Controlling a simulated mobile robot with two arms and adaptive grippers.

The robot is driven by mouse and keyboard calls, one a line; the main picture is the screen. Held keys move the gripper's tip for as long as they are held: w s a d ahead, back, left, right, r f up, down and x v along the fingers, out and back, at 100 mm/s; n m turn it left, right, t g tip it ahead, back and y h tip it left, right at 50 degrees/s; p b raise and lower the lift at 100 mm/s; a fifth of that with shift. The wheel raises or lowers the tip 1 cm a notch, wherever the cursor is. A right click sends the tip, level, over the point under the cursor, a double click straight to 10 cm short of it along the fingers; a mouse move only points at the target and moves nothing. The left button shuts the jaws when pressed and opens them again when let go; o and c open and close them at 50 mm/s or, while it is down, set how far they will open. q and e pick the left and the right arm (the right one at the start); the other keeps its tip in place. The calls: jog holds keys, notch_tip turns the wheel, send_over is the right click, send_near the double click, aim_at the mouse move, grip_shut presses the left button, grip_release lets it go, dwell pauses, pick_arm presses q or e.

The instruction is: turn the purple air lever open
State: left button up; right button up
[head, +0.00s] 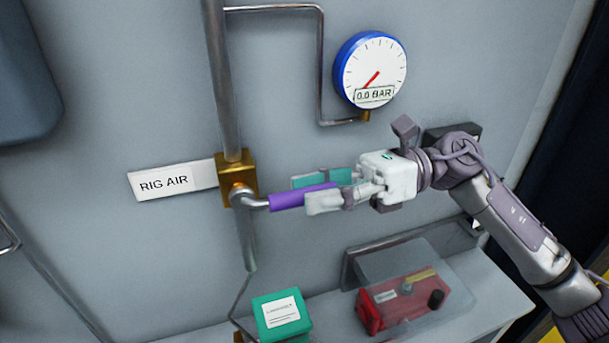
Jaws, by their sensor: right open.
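The purple air lever (302,195) sticks out to the right, roughly level, from a brass valve block (236,179) on a vertical grey pipe. A white "RIG AIR" label (165,184) is to the left of the block. My right gripper (322,191) comes in from the right with its fingers open, one above and one below the lever's outer end. The fingers partly hide that end, and I cannot tell whether they touch it. The round gauge (375,70) with a blue rim reads 0.0 BAR. My left gripper is not in view.
A shelf (470,275) runs below along the wall. On it are a green box (281,316) with a white label and a red device (405,300) under a clear cover. A thin pipe (320,60) runs from the top to the gauge. The wall left of the valve is mostly clear.

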jog(key=shift+x, duration=0.85)
jog(key=shift+c, duration=0.3)
grip_shut()
